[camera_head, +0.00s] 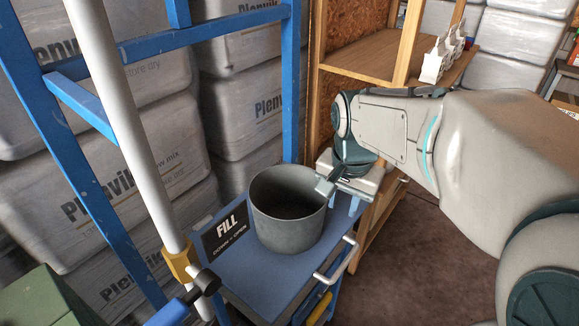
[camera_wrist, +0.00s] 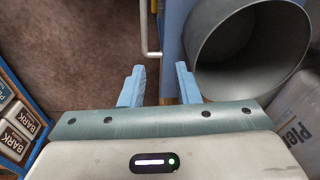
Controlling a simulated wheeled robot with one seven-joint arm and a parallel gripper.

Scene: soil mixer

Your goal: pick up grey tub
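The grey tub (camera_head: 287,222) is a round, open-topped bucket standing upright on a blue cart top (camera_head: 250,270); its inside is dark in the head view. My gripper (camera_head: 343,203) is at the tub's right side, near its rim, and its body overlaps the rim in this view. In the wrist view, the two light-blue fingers of my gripper (camera_wrist: 160,72) are apart, with only floor and the cart's edge between them. The tub (camera_wrist: 238,88) is to the right of the right finger there, outside the gap. I cannot tell whether the finger touches it.
A black "FILL" sign (camera_head: 226,233) lies beside the tub. A white pole (camera_head: 130,130) and blue frame (camera_head: 290,90) stand left and behind. A wooden shelf (camera_head: 365,65) holds white bottles. A cart handle (camera_head: 338,262) sticks out at right. Floor (camera_head: 420,270) is clear.

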